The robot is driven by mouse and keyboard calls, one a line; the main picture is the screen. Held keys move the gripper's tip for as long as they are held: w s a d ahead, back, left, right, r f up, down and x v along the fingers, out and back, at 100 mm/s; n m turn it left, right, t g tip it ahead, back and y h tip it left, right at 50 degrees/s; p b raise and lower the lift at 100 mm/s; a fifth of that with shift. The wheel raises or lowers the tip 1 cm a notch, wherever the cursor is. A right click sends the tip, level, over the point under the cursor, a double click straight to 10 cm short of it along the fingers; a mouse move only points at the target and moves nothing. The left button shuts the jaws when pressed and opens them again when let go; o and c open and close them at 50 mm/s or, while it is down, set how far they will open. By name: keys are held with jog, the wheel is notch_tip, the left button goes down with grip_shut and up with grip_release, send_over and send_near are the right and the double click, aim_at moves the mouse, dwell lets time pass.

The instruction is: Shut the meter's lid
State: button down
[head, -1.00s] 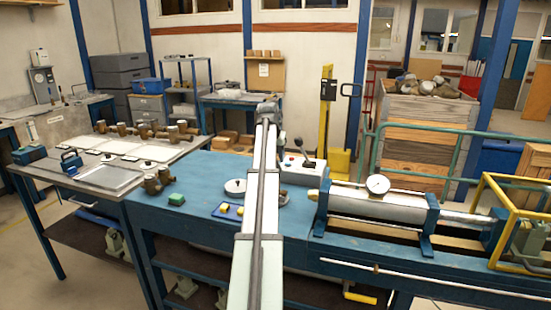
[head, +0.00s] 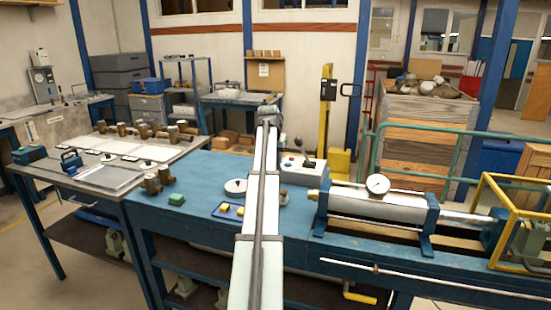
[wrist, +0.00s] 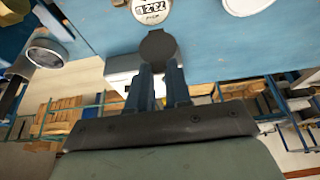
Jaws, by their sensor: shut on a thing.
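The meter (wrist: 152,10) shows at the top edge of the wrist view as a round white face with dark digits, so its face is uncovered. Its lid (wrist: 157,44), a dark grey disc, is beside the face on the near side and stands open. My gripper (wrist: 160,72) has its two blue-grey fingers at the lid's lower edge, closed on it. The hinge between lid and meter is too small to make out. In the head view my arm hides the gripper and the lid.
A cylinder rig with a gauge (head: 377,185) stands to the right. Bench surface left of my arm is partly clear.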

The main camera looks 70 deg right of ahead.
jog(key=shift+a, duration=0.1)
jog(key=shift+a+f+h, duration=0.2)
jog(key=shift+a+h, duration=0.6)
jog(key=shift+h, duration=0.1)
jog(key=shift+a+f+h, duration=0.15)
jog(key=shift+a+h, duration=0.6)
jog(key=shift+h, duration=0.15)
jog(key=a+h, duration=0.1)
jog(key=a+f+h, duration=0.1)
jog(key=h, duration=0.1)
jog(key=shift+a+f+h, duration=0.1)
jog(key=shift+f+h, duration=0.05)
jog(key=shift+h, duration=0.15)
jog(key=shift+a+f+h, duration=0.4)
jog(key=shift+f+h, duration=0.25)
jog(key=shift+h, duration=0.6)
jog(key=shift+a+f+h, duration=0.4)
jog(key=shift+f+h, duration=0.25)
jog(key=shift+h, duration=0.55)
jog(key=shift+a+f+h, duration=0.4)
jog(key=shift+f+h, duration=0.25)
jog(key=shift+h, duration=0.6)
jog(key=shift+f, duration=0.15)
jog(key=c, duration=1)
grip_release()
jog(key=shift+c, duration=0.2)
jog(key=shift+a, duration=0.1)
